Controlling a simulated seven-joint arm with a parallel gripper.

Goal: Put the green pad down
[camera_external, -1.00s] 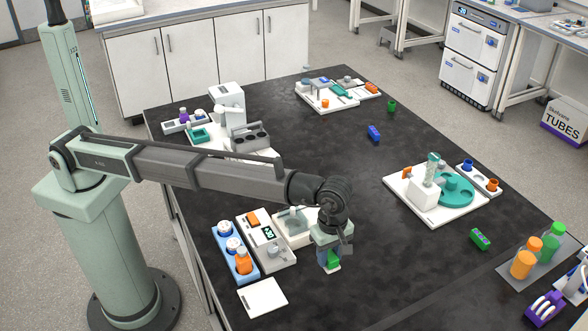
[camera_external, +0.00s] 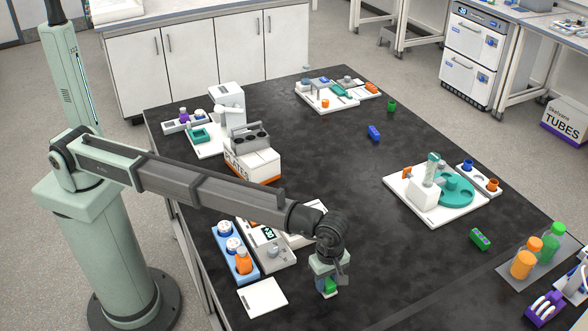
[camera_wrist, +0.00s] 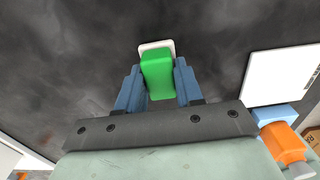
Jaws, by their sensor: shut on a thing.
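The green pad (camera_wrist: 158,75) is between the two blue fingers of my gripper (camera_wrist: 156,84) in the wrist view, with a small white piece (camera_wrist: 155,46) at its far end. In the external view the green pad (camera_external: 330,286) shows at the lower end of my gripper (camera_external: 327,288), over the front part of the dark table. My gripper is shut on it. Whether the pad touches the table top cannot be told.
A white plate (camera_external: 263,297) lies left of my gripper, beside a blue rack (camera_external: 224,252) with bottles and a white device (camera_external: 270,252). A green block (camera_external: 480,239) lies to the right. The dark table (camera_external: 390,275) around my gripper is clear.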

